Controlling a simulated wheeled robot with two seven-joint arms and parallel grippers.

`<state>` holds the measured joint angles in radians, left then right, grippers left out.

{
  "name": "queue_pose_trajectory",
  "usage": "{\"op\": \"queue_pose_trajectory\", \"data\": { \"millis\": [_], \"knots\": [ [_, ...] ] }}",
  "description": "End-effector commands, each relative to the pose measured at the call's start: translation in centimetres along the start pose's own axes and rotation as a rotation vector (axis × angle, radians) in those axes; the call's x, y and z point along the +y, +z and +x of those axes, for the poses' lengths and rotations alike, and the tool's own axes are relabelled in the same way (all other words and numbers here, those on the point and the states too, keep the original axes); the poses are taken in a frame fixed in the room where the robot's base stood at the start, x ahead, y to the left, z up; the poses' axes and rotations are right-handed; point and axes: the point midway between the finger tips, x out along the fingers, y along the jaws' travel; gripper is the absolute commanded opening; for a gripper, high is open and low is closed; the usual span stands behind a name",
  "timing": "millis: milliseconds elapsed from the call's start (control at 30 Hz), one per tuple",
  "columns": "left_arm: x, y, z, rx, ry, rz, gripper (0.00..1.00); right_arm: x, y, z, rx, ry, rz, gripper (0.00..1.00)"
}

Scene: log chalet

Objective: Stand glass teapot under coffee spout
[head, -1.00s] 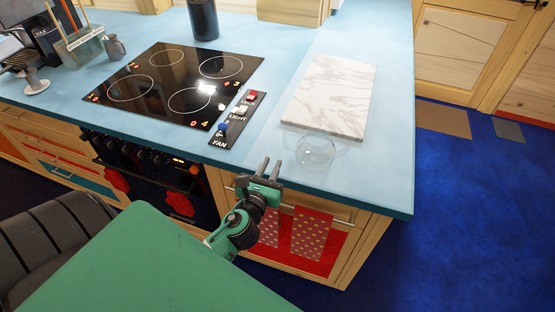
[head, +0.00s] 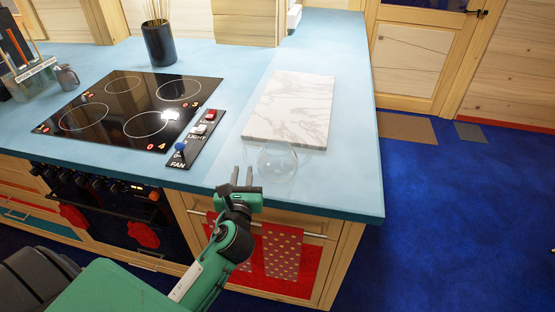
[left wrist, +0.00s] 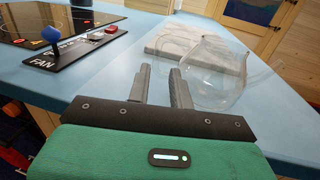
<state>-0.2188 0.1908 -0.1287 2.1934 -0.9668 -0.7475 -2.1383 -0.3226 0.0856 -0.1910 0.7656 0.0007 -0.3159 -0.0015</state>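The clear glass teapot (head: 277,162) stands upright on the blue counter, in front of a white marble board. In the left wrist view the teapot (left wrist: 212,75) is just beyond and to the right of my fingers. My left gripper (head: 242,177) is at the counter's front edge, left of the teapot. Its two fingers (left wrist: 160,85) are apart with nothing between them. The right finger overlaps the teapot's left side in the wrist picture; I cannot tell whether they touch. No coffee spout is identifiable in view. My right gripper is not in view.
The marble board (head: 290,108) lies behind the teapot. A black cooktop (head: 128,108) and a switch panel (head: 197,138) with a blue knob are to the left. A dark vase (head: 159,45) stands behind the cooktop. The counter's right strip is clear.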

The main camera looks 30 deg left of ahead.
Motion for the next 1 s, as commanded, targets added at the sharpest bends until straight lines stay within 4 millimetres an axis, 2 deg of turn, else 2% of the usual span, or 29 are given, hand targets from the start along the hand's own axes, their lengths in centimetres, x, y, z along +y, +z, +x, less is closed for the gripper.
{"op": "queue_pose_trajectory", "data": {
  "millis": [267, 533, 667, 867, 967, 1000],
  "knots": [
    [0.1, -0.1, 2.1, 0.0, 0.001, 0.0, 0.22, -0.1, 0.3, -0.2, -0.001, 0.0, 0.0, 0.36],
    [0.3, -0.7, 5.9, 0.0, 0.0, -0.001, 0.22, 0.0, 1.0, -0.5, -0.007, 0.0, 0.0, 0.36],
    [0.3, -0.8, 6.5, 0.001, -0.001, -0.001, 0.22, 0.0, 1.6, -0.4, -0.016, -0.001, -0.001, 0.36],
    [0.3, -0.8, 6.5, 0.001, -0.001, -0.001, 0.22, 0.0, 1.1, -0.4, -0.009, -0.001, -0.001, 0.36],
    [0.3, -0.8, 6.5, 0.001, -0.001, -0.001, 0.02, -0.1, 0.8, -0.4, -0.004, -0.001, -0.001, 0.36],
    [0.3, -0.8, 6.5, 0.001, -0.001, -0.001, 0.0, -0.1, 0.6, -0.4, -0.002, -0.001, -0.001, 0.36]
  ]
}}
